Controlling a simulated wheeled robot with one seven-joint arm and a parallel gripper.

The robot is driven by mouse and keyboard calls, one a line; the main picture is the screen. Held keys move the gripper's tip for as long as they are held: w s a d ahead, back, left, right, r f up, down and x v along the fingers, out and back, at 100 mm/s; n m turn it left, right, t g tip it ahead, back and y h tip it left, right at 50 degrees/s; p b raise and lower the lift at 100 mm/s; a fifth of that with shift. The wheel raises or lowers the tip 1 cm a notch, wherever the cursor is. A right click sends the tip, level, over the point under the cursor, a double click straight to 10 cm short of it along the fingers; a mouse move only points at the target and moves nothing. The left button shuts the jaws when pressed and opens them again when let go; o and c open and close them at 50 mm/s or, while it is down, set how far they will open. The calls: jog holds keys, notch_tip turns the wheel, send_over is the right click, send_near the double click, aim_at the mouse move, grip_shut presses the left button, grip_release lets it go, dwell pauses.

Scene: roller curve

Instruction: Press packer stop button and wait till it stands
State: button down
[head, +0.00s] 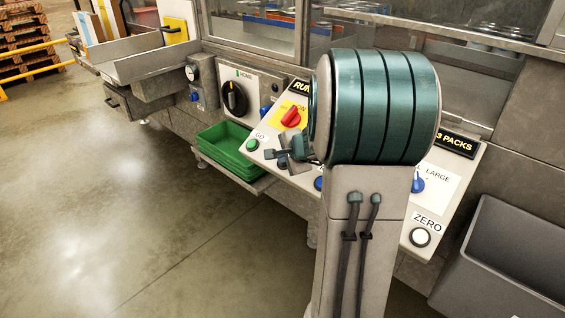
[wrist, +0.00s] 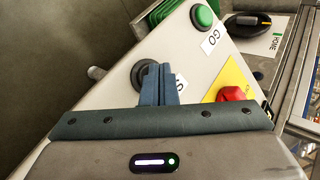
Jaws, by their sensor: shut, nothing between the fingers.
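The stop button (wrist: 138,76) shows in the wrist view as a dark round ring, partly hidden by my fingers. A label beginning with S lies beside it, mostly covered. My gripper (wrist: 158,72) is shut and empty, with its fingertips over the ring's right side. I cannot tell whether they touch or press it. In the head view my gripper (head: 277,154) is at the sloped control panel (head: 270,131), just right of the green GO button (head: 252,145). The stop button is hidden there. The packer display (head: 458,144) reads "3 PACKS"; another display (head: 300,88) begins "RUN", partly covered.
A blue knob (head: 418,185) and a white ZERO button (head: 420,237) are farther right. Green trays (head: 228,150) stand left of the panel, and a grey bin (head: 520,260) stands at right.

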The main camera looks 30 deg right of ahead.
jog(key=shift+d+f, duration=0.1)
jog(key=shift+f, duration=0.05)
dwell(0.5)
jog(key=shift+s+a+r+p, duration=0.1)
jog(key=shift+a+r+p, duration=0.25)
jog(key=shift+r, duration=0.4)
jog(key=shift+a, duration=0.1)
jog(key=r+p, duration=0.1)
jog(key=a+r+p, duration=0.1)
jog(key=r, duration=0.1)
jog(key=s+a+r+p, duration=0.1)
jog(key=shift+a+r, duration=0.15)
dwell(0.6)
